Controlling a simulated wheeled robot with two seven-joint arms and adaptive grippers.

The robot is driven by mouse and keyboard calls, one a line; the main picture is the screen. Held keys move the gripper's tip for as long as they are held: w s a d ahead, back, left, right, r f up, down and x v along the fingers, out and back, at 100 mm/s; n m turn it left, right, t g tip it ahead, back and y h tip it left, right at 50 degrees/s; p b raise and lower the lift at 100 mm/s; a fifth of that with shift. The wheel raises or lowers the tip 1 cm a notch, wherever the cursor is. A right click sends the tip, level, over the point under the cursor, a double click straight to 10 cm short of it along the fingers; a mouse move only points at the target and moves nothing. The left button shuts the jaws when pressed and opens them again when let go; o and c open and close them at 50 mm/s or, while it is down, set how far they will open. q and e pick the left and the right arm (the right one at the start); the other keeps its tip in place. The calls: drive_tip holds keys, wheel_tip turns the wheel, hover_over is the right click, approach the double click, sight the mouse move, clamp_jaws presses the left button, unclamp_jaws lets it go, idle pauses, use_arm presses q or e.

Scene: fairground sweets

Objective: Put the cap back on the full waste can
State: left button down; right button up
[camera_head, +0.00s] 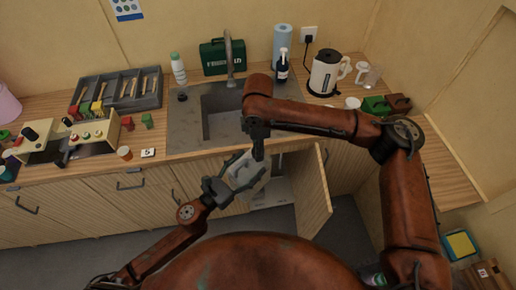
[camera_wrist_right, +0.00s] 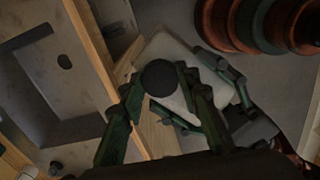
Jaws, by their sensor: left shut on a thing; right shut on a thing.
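The waste can (camera_head: 246,174) is a pale, box-like can, held tilted in front of the open sink cabinet. My left gripper (camera_head: 226,183) is shut on it from the left. The can (camera_wrist_right: 171,50) also shows in the right wrist view, with the left gripper's fingers along its side. My right gripper (camera_head: 257,150) points down over the can's upper end. In the wrist view it is shut on the dark round cap (camera_wrist_right: 158,77), which is in front of the can. I cannot tell whether the cap touches the can's opening. In the head view the cap is hidden.
The cabinet door (camera_head: 314,190) stands open just right of the can. The counter edge and sink (camera_head: 222,125) are behind my right gripper. A kettle (camera_head: 326,72), a soap bottle (camera_head: 282,66) and a green case (camera_head: 213,58) stand on the counter.

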drive_tip(key=m, duration=0.6)
drive_tip(key=shift+a, duration=0.1)
drive_tip(key=m, duration=0.5)
drive_tip(key=shift+w+m, duration=0.1)
drive_tip(key=shift+m, duration=0.3)
drive_tip(key=o, duration=1.4)
drive_tip(key=shift+c, duration=0.2)
wheel_tip(320, 180, up, 12)
drive_tip(key=shift+w, duration=0.1)
